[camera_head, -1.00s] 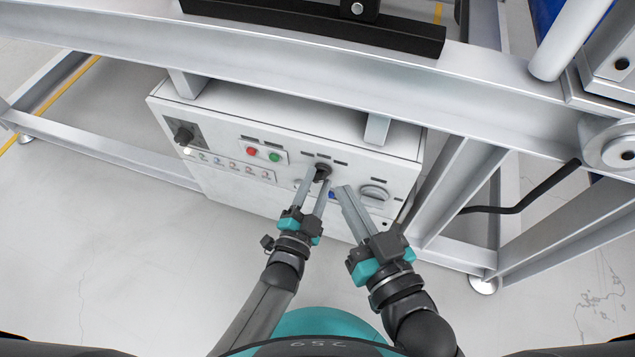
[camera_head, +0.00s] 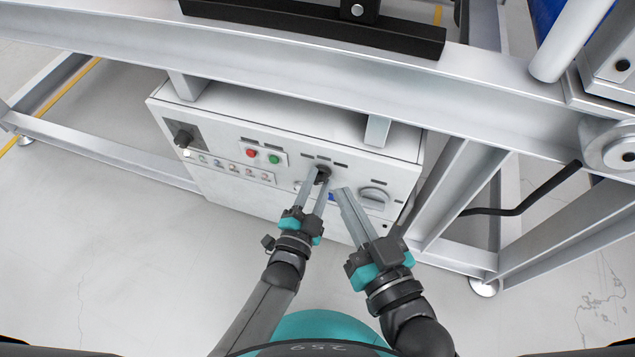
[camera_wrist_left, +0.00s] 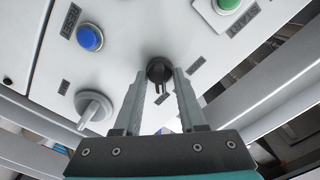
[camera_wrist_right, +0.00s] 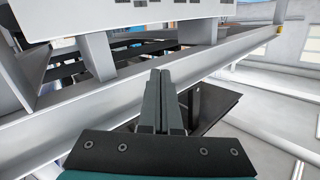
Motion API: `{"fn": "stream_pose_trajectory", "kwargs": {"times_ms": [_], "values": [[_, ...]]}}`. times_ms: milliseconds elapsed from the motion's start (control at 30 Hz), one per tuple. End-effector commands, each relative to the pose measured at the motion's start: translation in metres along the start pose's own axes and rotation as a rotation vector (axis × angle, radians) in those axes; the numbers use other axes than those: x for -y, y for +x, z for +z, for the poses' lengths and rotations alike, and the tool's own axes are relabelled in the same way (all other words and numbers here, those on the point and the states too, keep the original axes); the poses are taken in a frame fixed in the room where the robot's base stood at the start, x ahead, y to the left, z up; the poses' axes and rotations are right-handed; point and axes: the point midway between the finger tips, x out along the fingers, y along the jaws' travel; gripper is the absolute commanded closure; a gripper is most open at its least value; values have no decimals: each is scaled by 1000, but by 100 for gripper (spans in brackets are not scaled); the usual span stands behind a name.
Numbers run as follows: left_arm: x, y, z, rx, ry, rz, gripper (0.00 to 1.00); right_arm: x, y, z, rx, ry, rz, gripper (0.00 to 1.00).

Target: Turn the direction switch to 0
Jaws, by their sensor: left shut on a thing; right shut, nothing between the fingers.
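The direction switch, a black rotary knob (camera_head: 323,171), sits on the front of the white control box (camera_head: 225,200), below small dark labels. It also shows in the left wrist view (camera_wrist_left: 158,72). My left gripper (camera_head: 318,182) is at this knob, with a finger on each side, shut on it. In the left wrist view the knob's dark handle lies between the fingertips; the label markings are too small to read. My right gripper (camera_head: 341,189) is shut and empty, in front of the box between the knob and a large grey rotary switch (camera_head: 374,195).
A red button (camera_head: 251,153) and a green button (camera_head: 274,159) are left of the knob. A blue button (camera_wrist_left: 90,38) shows in the left wrist view. A metal frame beam (camera_head: 300,80) runs above the box.

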Motion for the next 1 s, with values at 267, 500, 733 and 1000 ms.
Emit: {"fn": "stream_pose_trajectory", "kwargs": {"times_ms": [267, 500, 733, 1000], "values": [[0, 0, 0, 0, -20, 0, 100, 0, 0, 1, 10, -1, 1, 100], [1, 0, 0, 0, -131, 0, 100, -6, 4, 1, 61, -18, 14, 100], [0, 0, 0, 0, -318, 1, 100, -12, 5, 5, 138, -34, 26, 100], [0, 0, 0, -1, -541, 1, 100, -17, 5, 10, 207, -48, 40, 100]]}}
